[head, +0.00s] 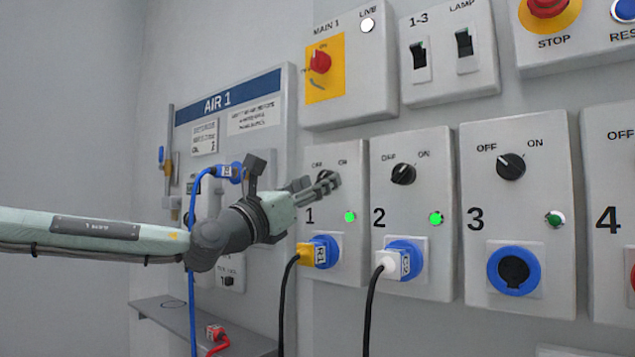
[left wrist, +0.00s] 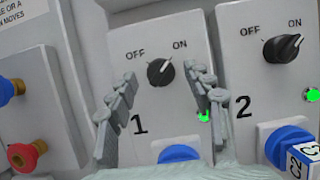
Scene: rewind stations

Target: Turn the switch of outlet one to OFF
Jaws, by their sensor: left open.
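Outlet one (head: 350,280) is a grey panel with a black rotary switch between OFF and ON; its green lamp (head: 350,217) is lit. In the left wrist view the switch (left wrist: 160,72) has its white mark pointing up and right, towards ON. My left gripper (head: 322,184) is open in front of this switch and largely hides it in the head view. In the left wrist view, the open fingers (left wrist: 161,75) stand either side of the switch with gaps; I see no contact. My right gripper is not in view.
Outlet two (head: 412,212) stands close on the right, its lamp green and a white plug (head: 392,264) fitted. A yellow plug (head: 308,255) with a black cable sits below outlet one's switch. The AIR 1 panel (head: 232,105) and blue hose (head: 192,290) are left. Outlet three (head: 540,230) is further right.

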